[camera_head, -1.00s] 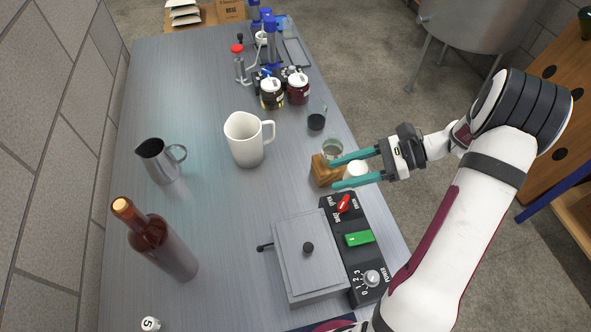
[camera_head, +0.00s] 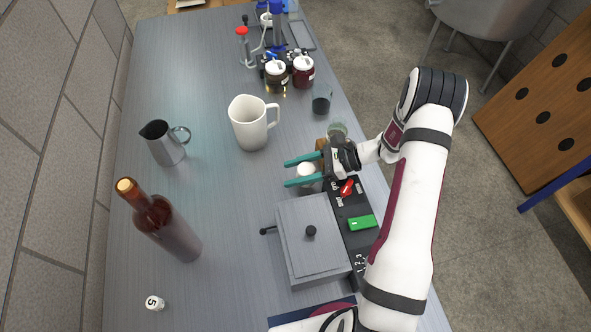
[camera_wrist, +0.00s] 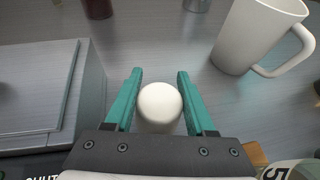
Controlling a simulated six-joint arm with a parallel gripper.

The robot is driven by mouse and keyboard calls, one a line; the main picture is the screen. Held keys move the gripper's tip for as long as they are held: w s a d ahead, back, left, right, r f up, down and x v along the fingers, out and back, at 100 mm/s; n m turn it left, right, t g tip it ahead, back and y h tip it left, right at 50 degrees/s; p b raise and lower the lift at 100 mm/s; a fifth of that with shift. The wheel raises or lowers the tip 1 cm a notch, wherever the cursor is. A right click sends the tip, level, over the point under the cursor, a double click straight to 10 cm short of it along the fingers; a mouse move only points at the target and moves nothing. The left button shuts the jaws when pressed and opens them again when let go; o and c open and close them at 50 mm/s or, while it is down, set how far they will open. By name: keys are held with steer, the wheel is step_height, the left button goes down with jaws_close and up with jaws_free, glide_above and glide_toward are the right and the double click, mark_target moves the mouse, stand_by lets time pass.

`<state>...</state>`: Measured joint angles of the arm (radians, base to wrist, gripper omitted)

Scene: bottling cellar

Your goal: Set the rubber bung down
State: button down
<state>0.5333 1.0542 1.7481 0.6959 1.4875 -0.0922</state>
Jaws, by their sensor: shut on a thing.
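The rubber bung, a pale rounded piece (camera_wrist: 159,103), is between the two teal fingers of my gripper (camera_wrist: 160,74) in the wrist view. In the head view the bung (camera_head: 307,170) shows as a white shape between the fingers. My gripper (camera_head: 287,173) is shut on it, pointing left over the grey table (camera_head: 225,205), just beyond the lidded grey box. The bung's underside is hidden, so I cannot tell whether it touches the table.
A lidded grey box (camera_head: 310,240) with a black control panel stands close on the near side. A white mug (camera_head: 250,122) stands beyond the gripper. A steel jug (camera_head: 163,146) and a wine bottle (camera_head: 168,228) stand left. The table's middle is clear.

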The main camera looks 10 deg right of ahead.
steer(key=shift+f, duration=0.6)
steer(key=shift+c, duration=1.2)
jaws_free()
steer(key=shift+s, duration=0.1)
steer(key=shift+r, duration=0.1)
